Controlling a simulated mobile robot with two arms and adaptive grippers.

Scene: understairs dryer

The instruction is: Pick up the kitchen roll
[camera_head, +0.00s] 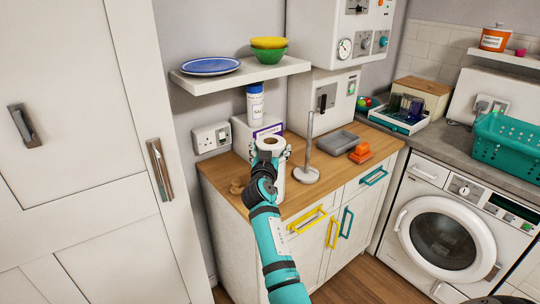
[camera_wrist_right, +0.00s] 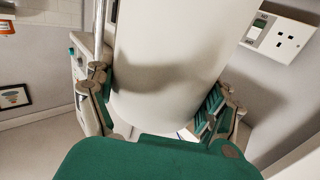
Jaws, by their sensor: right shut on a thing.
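The kitchen roll (camera_head: 270,143) is a white upright cylinder with a brown core, above the left part of the wooden counter in the head view. My right gripper (camera_head: 272,157) is shut on it, with fingers on both sides. In the right wrist view the roll (camera_wrist_right: 170,60) fills the middle, between the green-padded fingers of the right gripper (camera_wrist_right: 155,108). My left gripper is not in view.
A grey holder with an upright rod (camera_head: 309,135) stands just right of the roll. A grey tray (camera_head: 337,142) and orange object (camera_head: 361,150) lie further right. A shelf (camera_head: 238,77) with a blue plate and bowls overhangs behind. A white-and-purple box (camera_head: 243,133) stands behind the roll.

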